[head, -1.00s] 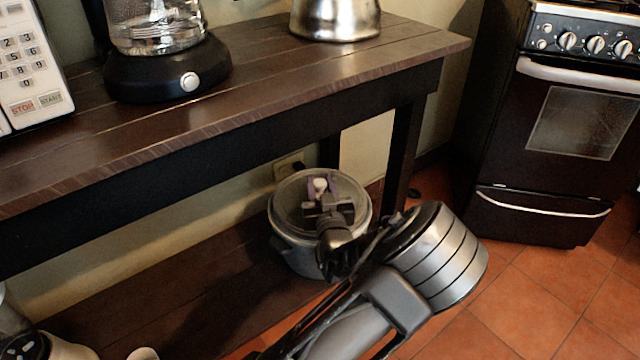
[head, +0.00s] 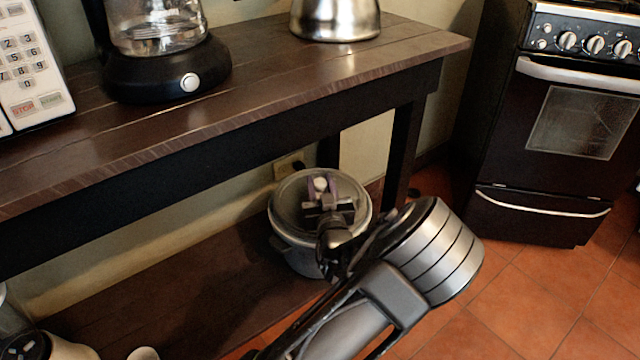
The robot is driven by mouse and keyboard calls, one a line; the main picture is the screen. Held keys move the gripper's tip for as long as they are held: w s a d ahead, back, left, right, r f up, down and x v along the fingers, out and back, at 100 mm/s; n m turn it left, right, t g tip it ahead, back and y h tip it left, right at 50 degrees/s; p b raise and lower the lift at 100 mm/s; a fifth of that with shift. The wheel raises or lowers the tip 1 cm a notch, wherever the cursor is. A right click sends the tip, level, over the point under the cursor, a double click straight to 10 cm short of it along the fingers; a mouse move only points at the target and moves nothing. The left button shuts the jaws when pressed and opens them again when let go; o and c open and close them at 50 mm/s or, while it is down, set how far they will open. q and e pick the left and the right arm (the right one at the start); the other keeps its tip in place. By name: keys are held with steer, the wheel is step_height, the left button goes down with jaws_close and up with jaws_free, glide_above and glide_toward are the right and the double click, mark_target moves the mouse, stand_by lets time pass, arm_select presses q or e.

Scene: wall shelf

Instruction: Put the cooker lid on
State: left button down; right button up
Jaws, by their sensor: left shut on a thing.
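The cooker (head: 296,259) is a grey round pot on the lower shelf, under the right end of the table. The round, see-through lid (head: 289,207) is at the cooker's mouth and looks about level with its rim. I cannot tell whether it is fully seated. My left gripper (head: 321,193) is over the lid's middle, shut on its pale knob (head: 320,184). My left wrist and forearm hide the front right of the cooker. My right gripper is not in view.
The wooden tabletop (head: 250,90) overhangs the cooker from behind and left. A table leg (head: 402,150) stands just right of it. A coffee maker (head: 165,75) and metal pot (head: 335,20) stand on top. A stove (head: 560,120) is at right, with open tiled floor before it.

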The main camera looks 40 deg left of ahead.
arm_select(q)
steer(key=shift+f+b, duration=0.35)
steer(key=shift+f, duration=0.05)
stand_by(0.6)
steer(key=c, duration=0.9)
jaws_free()
steer(key=shift+c, duration=0.2)
steer(key=p+v, duration=0.2)
steer(key=v, duration=0.5)
steer(key=shift+r, duration=0.15)
steer(key=shift+s+d, duration=0.25)
steer(key=shift+d, duration=0.05)
